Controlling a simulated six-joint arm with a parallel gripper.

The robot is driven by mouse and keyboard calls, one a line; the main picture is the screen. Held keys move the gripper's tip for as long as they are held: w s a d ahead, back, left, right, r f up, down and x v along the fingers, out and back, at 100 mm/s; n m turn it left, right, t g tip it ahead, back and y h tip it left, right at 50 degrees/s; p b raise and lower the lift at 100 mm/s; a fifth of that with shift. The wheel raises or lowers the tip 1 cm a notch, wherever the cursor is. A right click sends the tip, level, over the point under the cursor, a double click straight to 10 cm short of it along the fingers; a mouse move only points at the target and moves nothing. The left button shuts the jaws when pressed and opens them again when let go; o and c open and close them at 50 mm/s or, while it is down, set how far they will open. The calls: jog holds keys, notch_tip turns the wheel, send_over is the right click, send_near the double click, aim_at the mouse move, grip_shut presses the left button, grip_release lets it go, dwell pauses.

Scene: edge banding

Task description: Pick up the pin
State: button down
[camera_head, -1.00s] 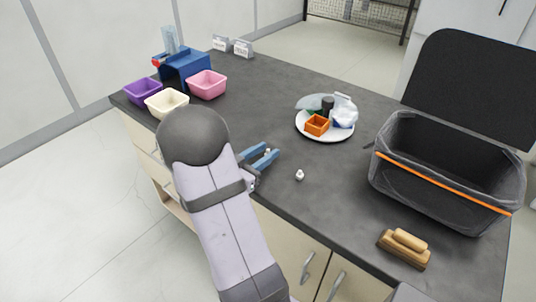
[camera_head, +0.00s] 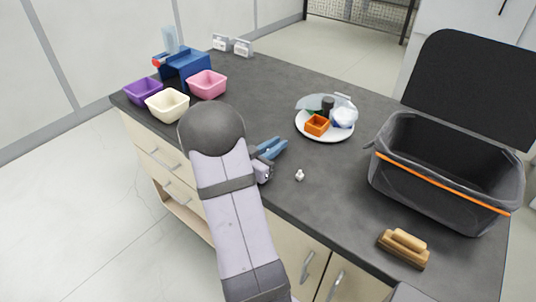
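A small white piece (camera_head: 299,175), which may be the pin, stands on the dark countertop (camera_head: 330,200) near the middle of the view. It is too small to make out its shape clearly. My gripper (camera_head: 275,148) has blue fingers and is low over the counter, up and to the left of the white piece and apart from it. The fingers look close together, and my arm hides part of them. I cannot tell whether anything is between them.
A white plate (camera_head: 300,127) with an orange cup and other items is behind. A black lined bin (camera_head: 440,205) and a wooden brush (camera_head: 404,246) are at right. Purple (camera_head: 142,92), cream (camera_head: 166,105) and pink (camera_head: 206,85) bowls stand at left, by a blue holder (camera_head: 186,69).

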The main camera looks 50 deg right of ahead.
dwell(0.3)
notch_tip(320, 180, up, 10)
jog(key=p, duration=0.1)
dwell(0.5)
